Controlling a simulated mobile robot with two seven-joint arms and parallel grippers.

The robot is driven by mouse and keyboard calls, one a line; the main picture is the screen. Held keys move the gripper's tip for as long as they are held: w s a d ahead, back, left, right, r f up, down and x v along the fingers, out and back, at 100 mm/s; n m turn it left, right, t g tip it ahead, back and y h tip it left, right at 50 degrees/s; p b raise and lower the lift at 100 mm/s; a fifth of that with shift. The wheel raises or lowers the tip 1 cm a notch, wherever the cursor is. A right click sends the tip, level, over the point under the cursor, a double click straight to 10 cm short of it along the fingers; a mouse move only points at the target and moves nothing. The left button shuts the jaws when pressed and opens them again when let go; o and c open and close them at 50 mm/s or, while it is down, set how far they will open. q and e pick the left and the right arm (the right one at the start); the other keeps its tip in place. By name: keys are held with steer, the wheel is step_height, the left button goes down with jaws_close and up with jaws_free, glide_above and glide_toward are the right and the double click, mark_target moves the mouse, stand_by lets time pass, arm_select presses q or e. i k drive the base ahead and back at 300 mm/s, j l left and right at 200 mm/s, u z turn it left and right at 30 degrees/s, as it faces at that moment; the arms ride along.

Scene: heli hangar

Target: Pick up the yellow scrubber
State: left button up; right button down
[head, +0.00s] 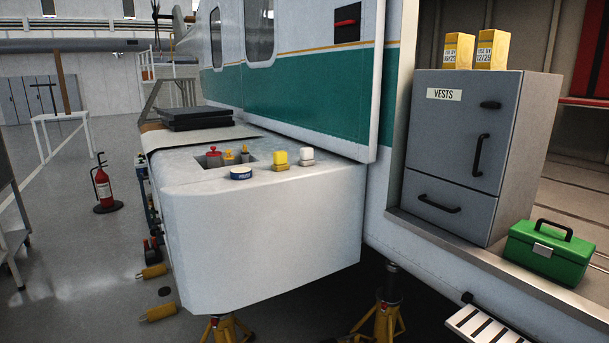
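Neither of my grippers is in the head view, and nothing touches the yellow scrubber.
A blue round tin (241,173) lies to the left. Behind it, a recess holds red (213,153) and yellow-orange items. The fuselage wall (300,95) rises behind. At right are a grey vests cabinet (455,150) and a green toolbox (547,253).

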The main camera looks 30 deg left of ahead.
mark_target(280, 158)
steer(key=i+j+u, duration=0.15)
steer(key=i, duration=0.35)
steer(key=i+j+u, duration=0.2)
steer(key=i, duration=0.3)
steer(key=l, duration=0.1)
